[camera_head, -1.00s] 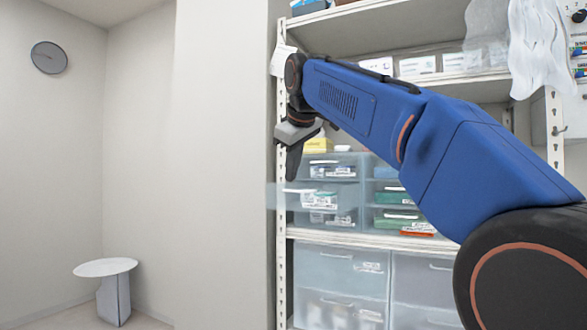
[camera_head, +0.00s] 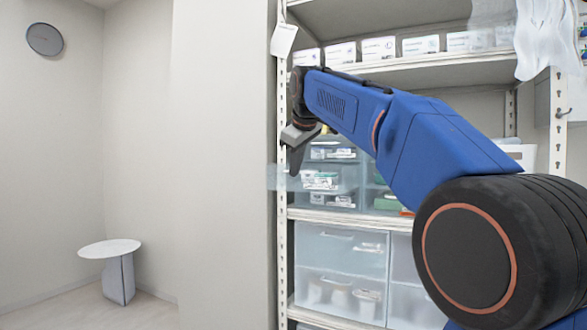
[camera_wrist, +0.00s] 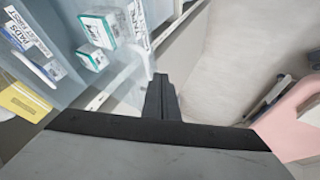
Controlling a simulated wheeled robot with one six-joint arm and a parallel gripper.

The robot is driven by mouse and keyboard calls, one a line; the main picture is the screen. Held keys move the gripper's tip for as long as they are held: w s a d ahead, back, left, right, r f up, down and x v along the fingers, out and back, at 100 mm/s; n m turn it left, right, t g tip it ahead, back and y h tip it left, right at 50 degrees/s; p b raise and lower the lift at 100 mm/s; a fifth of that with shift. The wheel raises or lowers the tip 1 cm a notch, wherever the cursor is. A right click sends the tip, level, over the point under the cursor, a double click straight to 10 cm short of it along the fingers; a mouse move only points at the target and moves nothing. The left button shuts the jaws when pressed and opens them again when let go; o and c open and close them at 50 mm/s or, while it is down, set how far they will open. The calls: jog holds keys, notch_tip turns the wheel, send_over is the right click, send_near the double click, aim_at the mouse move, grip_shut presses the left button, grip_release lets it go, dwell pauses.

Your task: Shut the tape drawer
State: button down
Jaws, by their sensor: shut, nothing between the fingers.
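A translucent drawer, which I take to be the tape drawer, stands pulled out of the small drawer unit in the head view; its clear front (camera_head: 277,177) juts left past the shelf post. Labelled boxes lie in it (camera_head: 320,181). In the wrist view its clear wall (camera_wrist: 125,78) is at upper left, with white and green boxes (camera_wrist: 97,57) inside. My gripper (camera_head: 294,171) is shut and empty, pointing down at the drawer's front end. Its fingers also show in the wrist view (camera_wrist: 161,82), close beside the drawer front; I cannot tell whether they touch it.
A white shelf post (camera_head: 282,230) stands just behind the gripper. Larger clear bins (camera_head: 340,250) are below, and small boxes (camera_head: 380,48) line the shelf above. A white stool (camera_head: 110,249) is far left; floor between is open. A pink object (camera_wrist: 292,125) shows at right in the wrist view.

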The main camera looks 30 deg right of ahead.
jog(key=w+d, duration=0.4)
jog(key=d, duration=0.1)
jog(key=w+d, duration=0.4)
jog(key=d, duration=0.2)
jog(key=w+d, duration=0.5)
jog(key=shift+d, duration=0.35)
jog(key=shift+w+d, duration=0.5)
jog(key=shift+d, duration=0.1)
jog(key=shift+r, duration=0.1)
